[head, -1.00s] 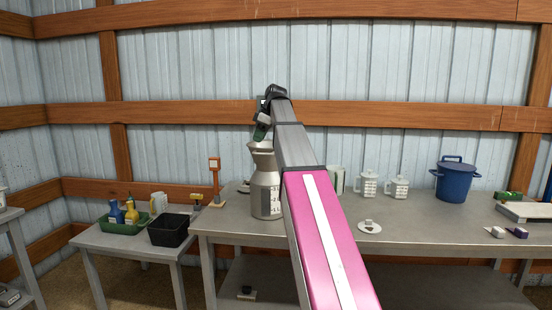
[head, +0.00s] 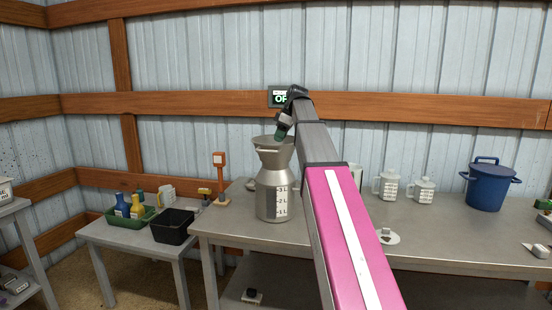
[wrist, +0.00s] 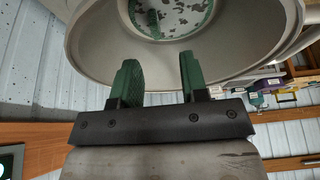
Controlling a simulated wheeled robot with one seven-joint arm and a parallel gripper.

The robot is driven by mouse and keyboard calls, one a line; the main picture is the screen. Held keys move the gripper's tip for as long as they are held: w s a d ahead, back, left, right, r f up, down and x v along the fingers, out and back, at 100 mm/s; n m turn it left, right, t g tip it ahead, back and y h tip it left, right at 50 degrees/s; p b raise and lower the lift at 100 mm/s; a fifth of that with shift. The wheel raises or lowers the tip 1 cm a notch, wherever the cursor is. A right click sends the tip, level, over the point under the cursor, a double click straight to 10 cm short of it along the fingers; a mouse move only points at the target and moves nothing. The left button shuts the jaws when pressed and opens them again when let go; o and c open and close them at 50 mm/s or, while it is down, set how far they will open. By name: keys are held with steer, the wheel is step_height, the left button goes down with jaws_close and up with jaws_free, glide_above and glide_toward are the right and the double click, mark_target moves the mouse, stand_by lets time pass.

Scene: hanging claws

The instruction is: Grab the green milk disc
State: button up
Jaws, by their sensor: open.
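A grey metal milk can (head: 271,200) with a flared mouth and volume marks stands upright at the left end of the long workbench. My gripper (head: 281,134) is over the right side of its mouth. In the wrist view the two green fingers of my gripper (wrist: 158,62) are apart with nothing between them, overlapping the can's wide grey rim (wrist: 90,45). Past the rim, inside the neck, a round white face with dark patches and green edges (wrist: 172,14) shows, likely the green milk disc. It is cut off by the frame. The disc is hidden in the head view.
The long bench (head: 330,235) also holds white measuring jugs (head: 388,186), a blue lidded pot (head: 488,187) and an orange stand (head: 220,180). A lower table at left holds a black bin (head: 173,226) and a green tray (head: 128,222) with bottles.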

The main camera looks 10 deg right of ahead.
steer(key=shift+x, duration=3.1)
steer(key=shift+w, duration=0.15)
jaws_close()
